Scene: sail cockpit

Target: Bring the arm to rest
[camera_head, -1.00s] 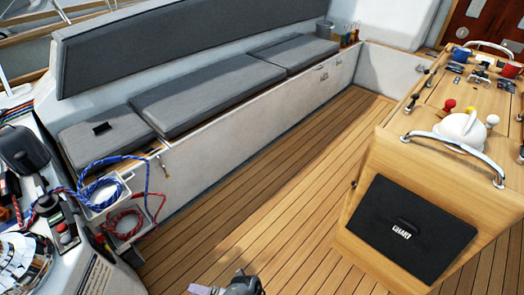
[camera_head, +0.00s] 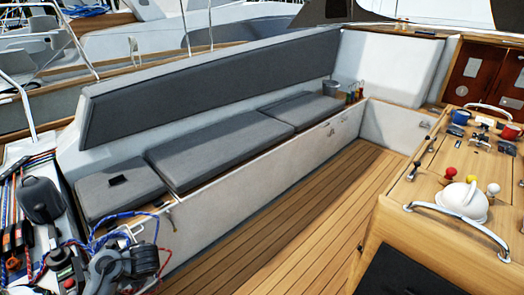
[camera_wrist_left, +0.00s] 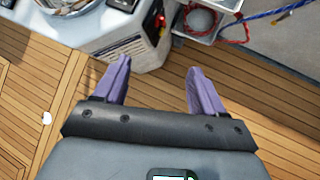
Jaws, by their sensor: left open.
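My left gripper (camera_wrist_left: 159,68) shows in the left wrist view with its two purple fingers spread apart and nothing between them. It hangs above the teak deck (camera_wrist_left: 90,140), with the white console side and coiled ropes beyond the fingertips. In the head view, a grey part of my left arm (camera_head: 125,268) is at the lower left, in front of the rope holders; the fingers cannot be made out there. My right gripper is in neither view.
A cushioned bench (camera_head: 210,150) runs along the far side. A wooden console (camera_head: 440,225) with a steel rail and white dome stands at right. Blue rope (camera_head: 100,241) and winch gear crowd the lower left. The teak floor (camera_head: 290,235) between is clear.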

